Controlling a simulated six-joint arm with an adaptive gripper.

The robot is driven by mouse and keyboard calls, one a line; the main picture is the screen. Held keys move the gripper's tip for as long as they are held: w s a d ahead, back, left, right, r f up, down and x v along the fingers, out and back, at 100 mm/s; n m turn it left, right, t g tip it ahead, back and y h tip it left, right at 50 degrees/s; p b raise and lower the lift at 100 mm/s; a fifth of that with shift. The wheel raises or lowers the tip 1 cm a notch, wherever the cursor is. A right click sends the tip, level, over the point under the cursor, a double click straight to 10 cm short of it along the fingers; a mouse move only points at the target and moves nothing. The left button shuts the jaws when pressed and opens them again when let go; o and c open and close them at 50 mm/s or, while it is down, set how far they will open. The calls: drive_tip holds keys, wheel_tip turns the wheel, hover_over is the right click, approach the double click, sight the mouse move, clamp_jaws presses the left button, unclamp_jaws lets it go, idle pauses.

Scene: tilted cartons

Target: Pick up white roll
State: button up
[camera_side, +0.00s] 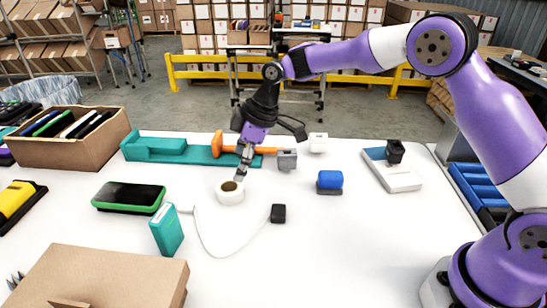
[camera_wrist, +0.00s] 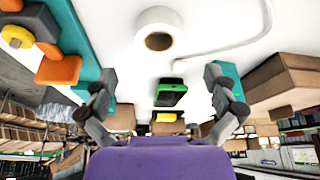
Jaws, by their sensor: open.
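The white roll (camera_side: 231,193) lies on the white table near the middle, its round brown-lined hole facing up in the side view. It also shows in the wrist view (camera_wrist: 158,31) at the top centre, beyond my fingertips and roughly midway between them. My gripper (camera_side: 241,174) points down just above the roll in the side view, slightly to its right. In the wrist view my gripper (camera_wrist: 165,78) has its two grey fingers spread wide with nothing between them. Whether a finger touches the roll I cannot tell.
An orange hammer-like tool (camera_side: 222,144) and a teal holder (camera_side: 160,147) lie close behind the roll. A white cable (camera_side: 203,232) runs just in front. A green-edged phone-like device (camera_side: 129,196) lies left, a blue block (camera_side: 329,181) right. Bare table lies at front right.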

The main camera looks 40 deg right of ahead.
sight(232, 185)
drive_tip(key=x, duration=0.6)
drive_tip(key=shift+d+f, duration=0.1)
drive_tip(key=shift+f, duration=0.3)
drive_tip(key=c, duration=1.2)
